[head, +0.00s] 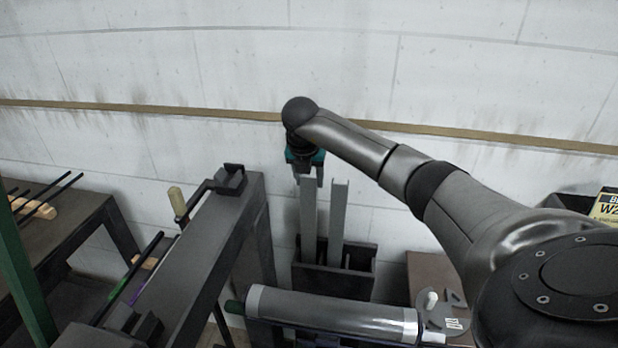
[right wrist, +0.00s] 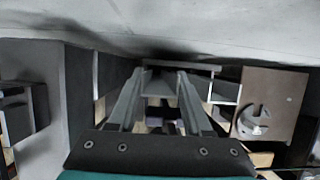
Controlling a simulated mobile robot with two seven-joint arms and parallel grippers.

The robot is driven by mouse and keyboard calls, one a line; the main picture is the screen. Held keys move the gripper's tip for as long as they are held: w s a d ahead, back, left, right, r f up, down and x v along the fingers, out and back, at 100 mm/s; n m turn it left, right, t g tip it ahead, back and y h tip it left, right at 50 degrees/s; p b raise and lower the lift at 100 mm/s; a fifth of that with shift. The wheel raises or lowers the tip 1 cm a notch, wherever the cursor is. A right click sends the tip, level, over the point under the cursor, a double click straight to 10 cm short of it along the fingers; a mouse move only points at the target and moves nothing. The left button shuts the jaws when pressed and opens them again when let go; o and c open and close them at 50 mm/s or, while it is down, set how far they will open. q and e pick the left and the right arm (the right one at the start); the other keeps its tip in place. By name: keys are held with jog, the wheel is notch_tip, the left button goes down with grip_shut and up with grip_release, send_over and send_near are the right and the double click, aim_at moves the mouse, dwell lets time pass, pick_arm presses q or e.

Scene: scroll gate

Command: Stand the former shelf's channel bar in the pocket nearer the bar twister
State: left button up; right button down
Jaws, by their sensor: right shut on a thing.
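My right gripper (head: 305,172) is shut on the top of a grey channel bar (head: 308,220), which hangs upright below it. The bar's lower end goes down into the left part of a dark open-topped holder (head: 334,283); the front wall hides its foot, so I cannot tell whether it rests on the bottom. A second grey channel bar (head: 338,222) stands upright in the right part of the same holder, apart from the first. A dark bench machine with a wooden-handled crank (head: 175,202), likely the bar twister, is on the left. My left gripper is out of view.
A grey cylinder (head: 330,312) lies across in front of the holder. A brown surface with a round grey part (head: 440,312) is to the right. A dark table with rods (head: 45,195) is at far left. The pale wall (head: 220,70) rises behind.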

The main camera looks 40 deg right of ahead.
jog(key=shift+f, duration=0.3)
grip_release()
dwell(0.7)
jog(key=shift+r+p, duration=2.55)
jog(key=shift+r, duration=1)
